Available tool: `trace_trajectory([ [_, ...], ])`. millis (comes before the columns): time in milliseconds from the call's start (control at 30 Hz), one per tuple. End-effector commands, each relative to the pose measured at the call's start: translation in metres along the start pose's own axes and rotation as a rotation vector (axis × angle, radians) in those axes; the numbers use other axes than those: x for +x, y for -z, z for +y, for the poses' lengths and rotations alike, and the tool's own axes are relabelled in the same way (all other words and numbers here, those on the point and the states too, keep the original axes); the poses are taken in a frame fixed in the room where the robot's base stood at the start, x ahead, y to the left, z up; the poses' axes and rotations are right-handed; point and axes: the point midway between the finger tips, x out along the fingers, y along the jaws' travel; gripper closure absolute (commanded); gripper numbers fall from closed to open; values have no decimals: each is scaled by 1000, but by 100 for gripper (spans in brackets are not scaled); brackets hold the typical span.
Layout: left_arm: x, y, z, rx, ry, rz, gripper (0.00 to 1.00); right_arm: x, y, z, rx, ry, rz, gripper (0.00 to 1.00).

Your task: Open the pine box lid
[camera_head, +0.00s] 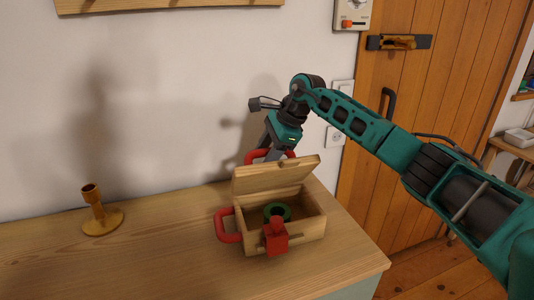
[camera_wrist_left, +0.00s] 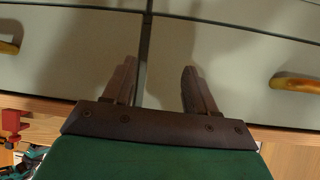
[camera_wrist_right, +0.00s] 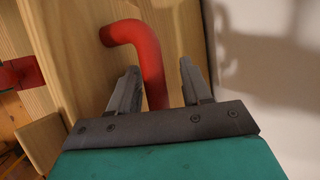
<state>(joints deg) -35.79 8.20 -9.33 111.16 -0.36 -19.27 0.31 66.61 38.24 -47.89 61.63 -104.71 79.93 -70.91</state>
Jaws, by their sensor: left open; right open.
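The pine box (camera_head: 312,228) stands on the wooden top, its lid (camera_head: 275,176) raised and leaning back above its rear. A red handle (camera_head: 228,226) is on its left side and a red block-shaped catch (camera_head: 275,238) on its front. A green ring (camera_head: 278,211) lies inside. My right gripper (camera_head: 272,153) is behind the lid's top edge, at another red handle (camera_head: 252,156). In the right wrist view this bent red handle (camera_wrist_right: 150,60) passes between the open, spread fingers (camera_wrist_right: 160,85). My left gripper (camera_wrist_left: 160,80) is open and empty, facing pale drawer fronts.
A turned wooden candle holder (camera_head: 100,212) stands at the left of the wooden top (camera_head: 160,255). The white wall (camera_head: 150,110) is close behind the box. A plank door (camera_head: 400,130) is at the right. The wooden top between holder and box is clear.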

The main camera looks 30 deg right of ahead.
Motion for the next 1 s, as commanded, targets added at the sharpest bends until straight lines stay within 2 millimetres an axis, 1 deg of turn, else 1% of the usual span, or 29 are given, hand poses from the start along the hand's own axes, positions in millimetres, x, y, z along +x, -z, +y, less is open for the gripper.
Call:
trace_trajectory([
  [167,1,-2,0,0,-1,0,43,-24,1,-1,0,5,0,52],
  [400,3,-4,0,0,-1,0,43,-78,0,-1,-1,5,1,52],
  [500,3,-4,0,0,-1,0,43,-98,0,0,0,4,1,52],
  [600,3,-4,0,0,-1,0,43,-112,0,0,-1,2,1,52],
  [700,3,-4,0,0,-1,0,43,-122,0,0,-1,1,1,52],
  [767,3,-4,0,0,-1,0,43,-125,0,1,-1,0,1,52],
  [1000,3,-4,0,0,0,0,43,-127,0,1,0,-1,1,52],
])
